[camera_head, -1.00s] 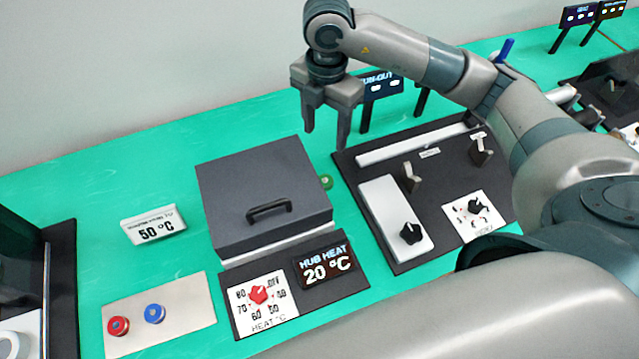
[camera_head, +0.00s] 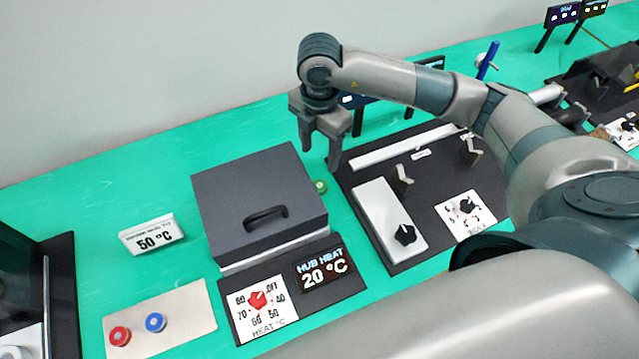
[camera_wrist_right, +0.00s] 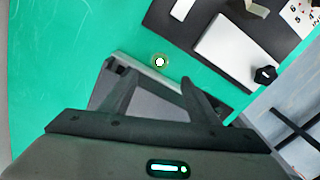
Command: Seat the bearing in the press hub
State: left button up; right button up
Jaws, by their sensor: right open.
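My right gripper (camera_head: 320,158) is open and empty, pointing down above the table behind the right rear corner of a dark lidded box (camera_head: 258,186). A small green ring-like part (camera_head: 320,186) with a pale centre lies on the table beside that box, just below the gripper in the picture. In the right wrist view the part (camera_wrist_right: 160,62) shows just beyond the open fingertips (camera_wrist_right: 160,80), apart from them. I cannot tell whether it is the bearing. No press hub can be made out for certain; the box's inside is hidden. My left gripper is not in view.
A HUB HEAT display (camera_head: 324,277) reads 20 °C beside a red heat dial (camera_head: 258,299). A sign (camera_head: 152,235) reads 50 °C. A plate (camera_head: 190,312) bears a red and a blue round piece. A dark panel (camera_head: 375,190) with levers and knobs stands right.

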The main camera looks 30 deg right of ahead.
jog(key=p, duration=0.1)
send_over(319, 185)
notch_tip(319, 185, down, 6)
jog(key=shift+f, duration=0.25)
notch_tip(319, 185, down, 5)
jog(key=shift+p, duration=1.05)
jog(key=shift+f, duration=0.4)
jog(key=c, duration=1.3)
jog(key=shift+r, duration=0.15)
